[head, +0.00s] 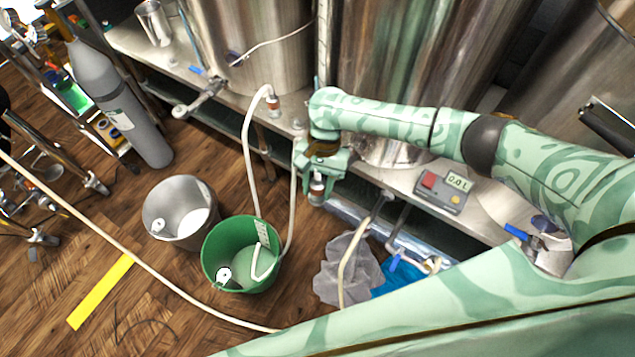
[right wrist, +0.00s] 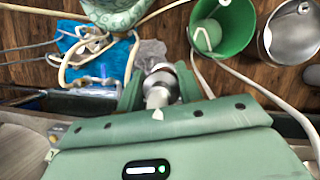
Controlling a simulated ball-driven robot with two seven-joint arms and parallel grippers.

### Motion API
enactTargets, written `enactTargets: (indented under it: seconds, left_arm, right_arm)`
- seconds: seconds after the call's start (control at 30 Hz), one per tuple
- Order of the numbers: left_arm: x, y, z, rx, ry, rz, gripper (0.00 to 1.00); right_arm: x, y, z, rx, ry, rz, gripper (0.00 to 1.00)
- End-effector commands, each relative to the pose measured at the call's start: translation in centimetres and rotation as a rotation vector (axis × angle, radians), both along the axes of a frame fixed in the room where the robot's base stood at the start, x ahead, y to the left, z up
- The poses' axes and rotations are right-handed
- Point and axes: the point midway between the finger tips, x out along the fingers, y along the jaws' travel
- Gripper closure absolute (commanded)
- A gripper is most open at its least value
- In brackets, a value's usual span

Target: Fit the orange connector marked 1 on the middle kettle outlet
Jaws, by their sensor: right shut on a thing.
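My right gripper (head: 317,190) is shut on a metal connector with an orange-brown band (head: 317,183) and holds it in the air in front of the shelf. In the right wrist view this connector (right wrist: 160,82) sits between the two fingers; no number can be read on it. A second connector with an orange-brown band (head: 273,104) is on a white hose at the shelf edge. The middle kettle (head: 400,60) stands behind my right arm. My left gripper is not in view.
A green bucket (head: 207,262) with a white hose in it and a steel bucket (head: 152,222) stand on the wooden floor. A clear plastic bag (head: 342,270) lies under the valve. A grey control box (head: 440,192) is on the shelf. A long hose (head: 120,251) crosses the floor.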

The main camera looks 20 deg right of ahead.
Motion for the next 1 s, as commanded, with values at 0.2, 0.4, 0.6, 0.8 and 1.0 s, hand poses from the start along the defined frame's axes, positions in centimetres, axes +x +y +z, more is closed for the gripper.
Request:
enactTargets:
  seconds: [0.2, 0.4, 0.6, 0.8, 1.0]
  left_arm:
    - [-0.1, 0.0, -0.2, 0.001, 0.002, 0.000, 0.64]
    - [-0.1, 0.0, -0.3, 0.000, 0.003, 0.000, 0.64]
    - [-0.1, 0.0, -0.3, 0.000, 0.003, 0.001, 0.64]
    - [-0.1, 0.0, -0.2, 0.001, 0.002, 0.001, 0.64]
    - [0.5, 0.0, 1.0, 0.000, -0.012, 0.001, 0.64]
  right_arm:
    - [0.0, 0.0, -0.5, 0.001, 0.000, 0.000, 0.91]
    - [0.0, 0.0, -0.9, 0.001, 0.000, 0.000, 0.91]
    - [0.0, 0.0, -0.8, 0.002, 0.000, 0.001, 0.39]
    - [0.0, 0.0, -0.8, 0.000, 0.000, 0.000, 0.39]
    - [0.8, -0.5, 1.7, -0.001, -0.005, 0.000, 0.39]
